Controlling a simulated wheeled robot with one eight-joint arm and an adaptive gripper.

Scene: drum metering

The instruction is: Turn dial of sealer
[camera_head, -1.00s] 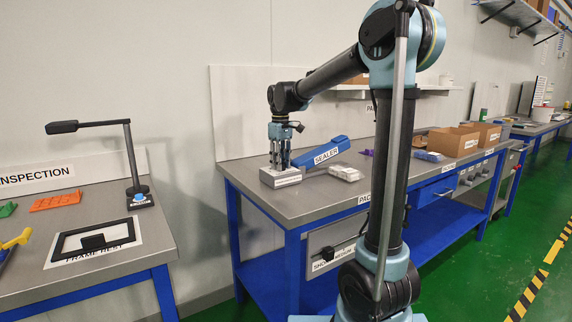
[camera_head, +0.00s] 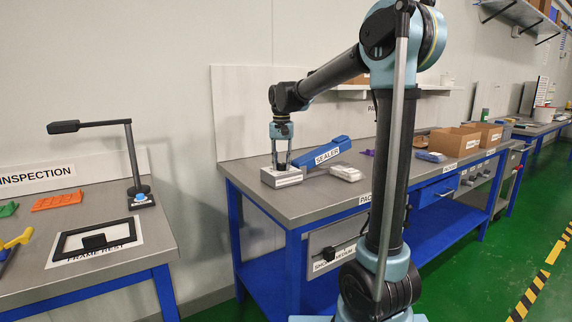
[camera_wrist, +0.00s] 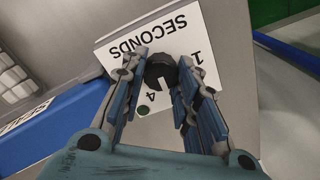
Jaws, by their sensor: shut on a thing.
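The sealer (camera_head: 325,151) is a blue lever-like body with a white SEALER label, lying on the steel bench. A grey box (camera_head: 283,180) stands at its left end. In the wrist view the dial (camera_wrist: 161,72) is a dark round knob on a white plate (camera_wrist: 187,36) marked SECONDS, with 1 and 4 readable and a green dot. My gripper (camera_wrist: 162,80) points down over the grey box and is shut on the dial, one finger on each side. The fingers hide part of the plate and its other marks.
White packs (camera_head: 346,172) lie right of the grey box. Cardboard boxes (camera_head: 454,142) stand farther right on the bench. The inspection table (camera_head: 148,222) with a lamp-like stand (camera_head: 134,165) is at the left, across a gap.

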